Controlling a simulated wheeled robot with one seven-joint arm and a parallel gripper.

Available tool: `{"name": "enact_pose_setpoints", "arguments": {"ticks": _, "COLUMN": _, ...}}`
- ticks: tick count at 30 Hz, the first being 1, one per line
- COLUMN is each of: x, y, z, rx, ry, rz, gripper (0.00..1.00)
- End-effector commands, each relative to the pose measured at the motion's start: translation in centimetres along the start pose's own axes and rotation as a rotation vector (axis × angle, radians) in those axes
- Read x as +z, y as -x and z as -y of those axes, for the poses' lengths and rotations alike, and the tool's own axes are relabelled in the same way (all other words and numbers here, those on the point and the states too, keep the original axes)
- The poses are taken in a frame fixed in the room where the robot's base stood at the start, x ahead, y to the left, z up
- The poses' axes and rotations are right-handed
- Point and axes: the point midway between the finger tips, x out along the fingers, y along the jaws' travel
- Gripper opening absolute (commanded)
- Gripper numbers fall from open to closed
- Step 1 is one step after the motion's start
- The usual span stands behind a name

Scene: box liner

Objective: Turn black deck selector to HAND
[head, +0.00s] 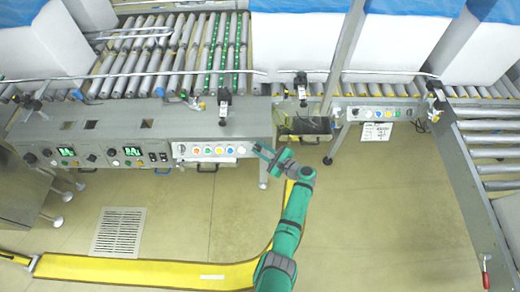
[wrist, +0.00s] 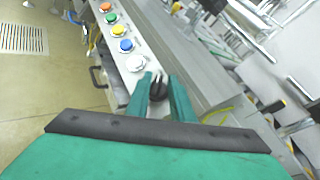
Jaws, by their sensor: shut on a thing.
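The black deck selector (wrist: 158,88) is a dark knob with a pale mark, at the end of a row of coloured buttons in the wrist view. My gripper (head: 263,152) is at the right end of the light control panel (head: 189,158) in the head view. Its two green fingers stand on either side of the selector in the wrist view and are shut on it. The gripper hides the selector in the head view. Position lettering is too small to read, so I cannot tell which setting the knob points to.
A white button (wrist: 135,63) and a blue button (wrist: 126,45) sit close beside the fingers. Roller conveyors (head: 180,55) lie behind the panel. A yellow floor strip (head: 150,270) runs in front, with open floor (head: 360,220) to the right.

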Motion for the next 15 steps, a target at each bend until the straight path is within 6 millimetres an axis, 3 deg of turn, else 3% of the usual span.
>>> {"name": "enact_pose_setpoints", "arguments": {"ticks": 4, "x": -0.34, "y": -0.14, "z": -0.6, "rx": 0.008, "ry": -0.004, "rz": -0.007, "gripper": 0.0}}
{"name": "enact_pose_setpoints", "arguments": {"ticks": 5, "x": -0.34, "y": -0.16, "z": -0.61, "rx": 0.008, "ry": -0.004, "rz": -0.007, "gripper": 0.23}}
{"name": "enact_pose_setpoints", "arguments": {"ticks": 6, "x": -0.35, "y": -0.17, "z": -0.63, "rx": 0.008, "ry": -0.004, "rz": -0.007, "gripper": 0.31}}
{"name": "enact_pose_setpoints", "arguments": {"ticks": 15, "x": -0.31, "y": -0.33, "z": -0.8, "rx": 0.011, "ry": -0.004, "rz": -0.007, "gripper": 0.31}}
